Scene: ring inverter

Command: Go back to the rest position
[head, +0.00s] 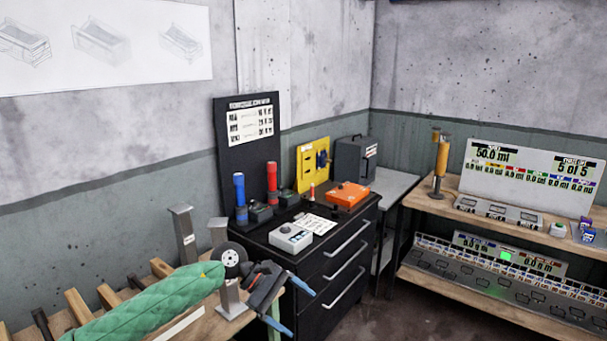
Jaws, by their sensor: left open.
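My left gripper (292,311) is at the lower middle of the head view, at the end of my green padded arm that comes in from the left. Its two blue-tipped fingers are spread apart with nothing between them. It is in front of the black drawer cabinet, near the right end of a wooden bench (215,326). I cannot tell whether it touches anything. My right gripper is not in view.
Grey metal posts (183,232) stand by the bench behind my arm. The black drawer cabinet (335,262) carries blue and red cylinders, a white box (291,237) and an orange box (349,194). Wooden shelves (450,205) with devices stand at the right. Floor shows between.

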